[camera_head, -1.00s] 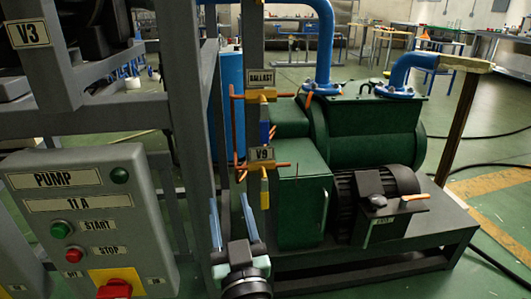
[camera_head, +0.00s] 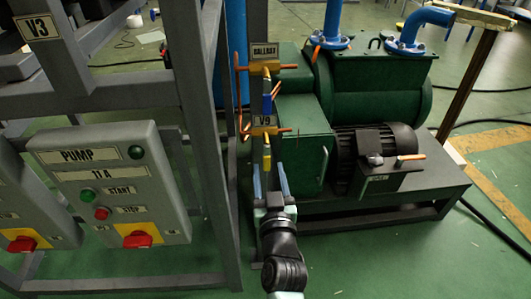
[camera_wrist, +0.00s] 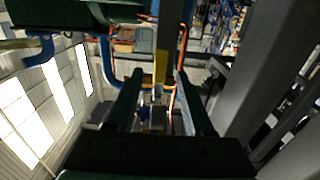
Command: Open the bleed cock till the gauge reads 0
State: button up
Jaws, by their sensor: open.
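The cock labelled V9 (camera_head: 264,121) sits on the post in front of the green pump, with its yellow lever (camera_head: 267,158) hanging down. Which cock is the bleed cock cannot be told from its label alone. My gripper (camera_head: 269,168) points up at the V9 cock from below, its fingers open, one on each side of the lever in the picture. In the wrist view my open gripper (camera_wrist: 158,78) has the yellow lever (camera_wrist: 161,66) in line between its fingertips. Whether they touch it cannot be told. No gauge is seen.
The BALLAST cock (camera_head: 265,68) with a blue lever (camera_head: 267,104) is just above V9. Orange pipes run beside both. A grey frame post (camera_head: 205,130) stands close on the left, and the PUMP panel (camera_head: 108,185) beyond it. The green pump (camera_head: 370,90) is behind right.

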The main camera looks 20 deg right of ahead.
aim_at(265, 153)
jog(key=shift+b+x, duration=0.9)
jog(key=shift+x, duration=2.6)
grip_shut()
